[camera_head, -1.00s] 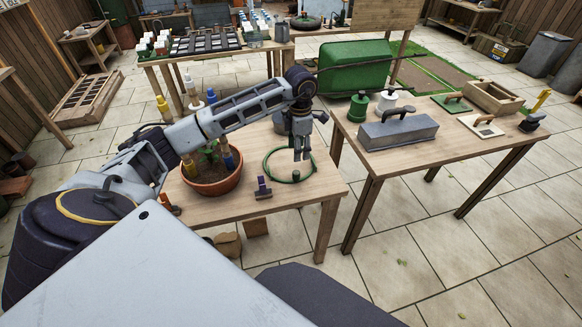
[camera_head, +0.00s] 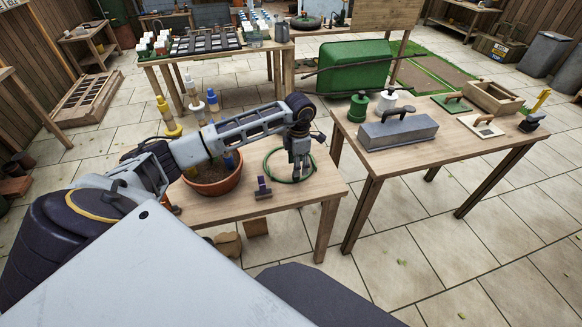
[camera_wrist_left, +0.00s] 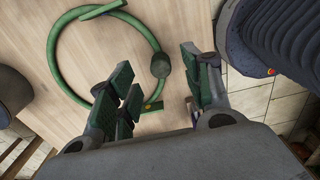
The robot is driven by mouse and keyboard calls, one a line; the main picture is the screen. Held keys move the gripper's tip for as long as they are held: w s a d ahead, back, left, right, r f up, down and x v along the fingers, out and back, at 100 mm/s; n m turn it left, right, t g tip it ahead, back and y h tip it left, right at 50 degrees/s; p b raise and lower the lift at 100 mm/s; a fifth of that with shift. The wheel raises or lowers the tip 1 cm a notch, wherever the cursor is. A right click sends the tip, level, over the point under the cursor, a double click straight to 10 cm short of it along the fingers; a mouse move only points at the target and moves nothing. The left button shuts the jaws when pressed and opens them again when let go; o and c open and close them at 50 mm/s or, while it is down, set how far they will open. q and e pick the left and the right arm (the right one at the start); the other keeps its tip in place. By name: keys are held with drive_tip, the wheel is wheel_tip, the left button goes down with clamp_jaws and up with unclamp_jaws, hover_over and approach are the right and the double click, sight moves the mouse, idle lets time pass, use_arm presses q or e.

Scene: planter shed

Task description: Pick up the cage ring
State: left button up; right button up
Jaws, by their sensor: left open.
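The cage ring (camera_head: 267,161) is a thin green hoop lying flat on the small wooden table. In the left wrist view the ring (camera_wrist_left: 53,62) fills the upper left, with a wider dark green pad on its right side and a small yellow mark lower down. My left gripper (camera_head: 300,176) points down over the right part of the ring. In the left wrist view my left gripper (camera_wrist_left: 160,76) is open, its green-padded fingers on either side of the ring's padded stretch. I cannot tell how high the tips are above the table. My right gripper is not in view.
A terracotta pot (camera_head: 214,184) stands left of the ring, partly behind my arm. A small purple-handled tool (camera_head: 262,188) lies in front of the ring. A higher table (camera_head: 400,158) with a grey block and other tools stands to the right.

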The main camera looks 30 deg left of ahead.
use_arm(q)
drive_tip(key=shift+s+a+f, duration=0.1)
drive_tip(key=shift+s+f, duration=0.05)
drive_tip(key=shift+f, duration=0.75)
drive_tip(key=shift+s+a+f, duration=0.1)
drive_tip(key=shift+f, duration=1.6)
drive_tip(key=c, duration=1.1)
clamp_jaws()
drive_tip(key=shift+r, duration=0.35)
wheel_tip(320, 180, up, 8)
drive_tip(key=shift+r, duration=0.7)
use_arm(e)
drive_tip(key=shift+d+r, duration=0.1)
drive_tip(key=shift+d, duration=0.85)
